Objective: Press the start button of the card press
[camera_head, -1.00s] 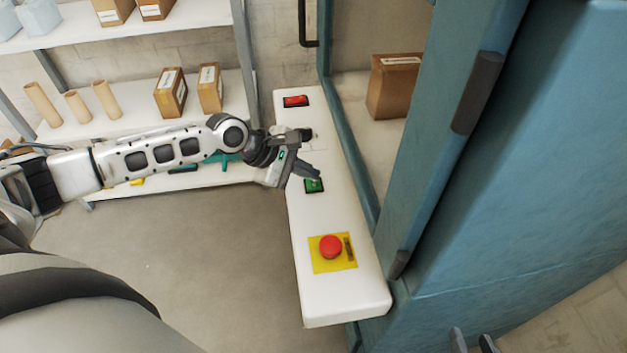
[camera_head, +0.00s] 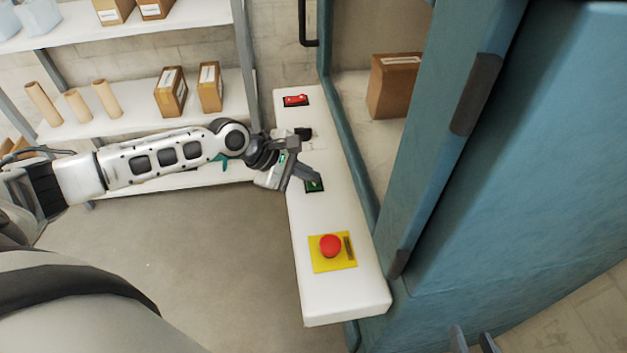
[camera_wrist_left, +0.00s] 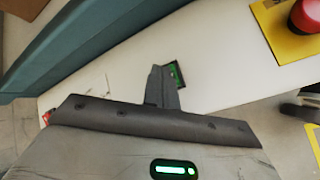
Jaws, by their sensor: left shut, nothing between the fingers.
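The green button (camera_head: 314,187) sits in a dark frame on the white control panel (camera_head: 345,290), partly covered by my left gripper (camera_head: 318,178). My left gripper is shut and empty, with its fingertips over the button's upper edge. In the left wrist view, the shut fingers (camera_wrist_left: 162,75) stand right beside the green button (camera_wrist_left: 176,76), hiding part of it. I cannot tell whether they touch it or whether it is pressed in. My right gripper (camera_head: 473,342) shows only as two separated fingertips at the bottom edge.
A red emergency stop (camera_head: 330,246) on a yellow plate is nearer on the panel. A black knob (camera_head: 303,134) and a red switch (camera_head: 296,100) lie farther up. The blue machine frame (camera_head: 440,180) rises along the right. Shelves (camera_head: 130,120) stand at the back left.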

